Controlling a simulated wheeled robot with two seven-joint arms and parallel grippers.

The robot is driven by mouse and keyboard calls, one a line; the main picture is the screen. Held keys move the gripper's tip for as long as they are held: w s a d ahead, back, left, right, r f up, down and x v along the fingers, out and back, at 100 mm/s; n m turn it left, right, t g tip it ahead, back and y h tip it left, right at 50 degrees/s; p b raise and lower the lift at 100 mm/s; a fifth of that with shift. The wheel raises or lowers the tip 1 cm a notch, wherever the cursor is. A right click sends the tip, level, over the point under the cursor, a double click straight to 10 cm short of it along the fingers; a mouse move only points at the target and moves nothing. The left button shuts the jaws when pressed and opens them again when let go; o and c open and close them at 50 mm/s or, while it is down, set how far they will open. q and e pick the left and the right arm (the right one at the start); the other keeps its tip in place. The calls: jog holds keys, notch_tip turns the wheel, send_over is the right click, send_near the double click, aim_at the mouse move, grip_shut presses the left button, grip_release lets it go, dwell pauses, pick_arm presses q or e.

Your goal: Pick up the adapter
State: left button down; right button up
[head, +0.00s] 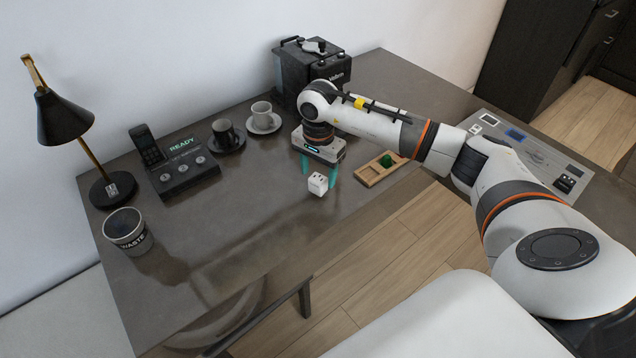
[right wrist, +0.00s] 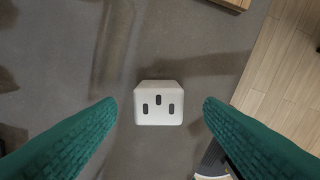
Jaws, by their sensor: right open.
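The adapter (head: 318,184) is a small white cube near the front edge of the dark table. In the right wrist view the adapter (right wrist: 158,103) shows a face with three dark slots. My right gripper (head: 318,176) has green fingers and is open above the table at the adapter. In the right wrist view, the open fingers of the right gripper (right wrist: 160,108) stand apart on either side of the adapter, with a gap on each side. Nothing is between the fingertips except the adapter in the line of sight; touching is not seen. My left gripper is not in view.
A wooden tray (head: 366,179) with a green item lies right of the gripper. The table left of the adapter is clear.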

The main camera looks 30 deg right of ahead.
aim_at(318, 178)
notch_tip(318, 178, down, 5)
jog(key=shift+r, duration=0.15)
jog(key=c, duration=1.1)
jog(key=shift+r, duration=0.15)
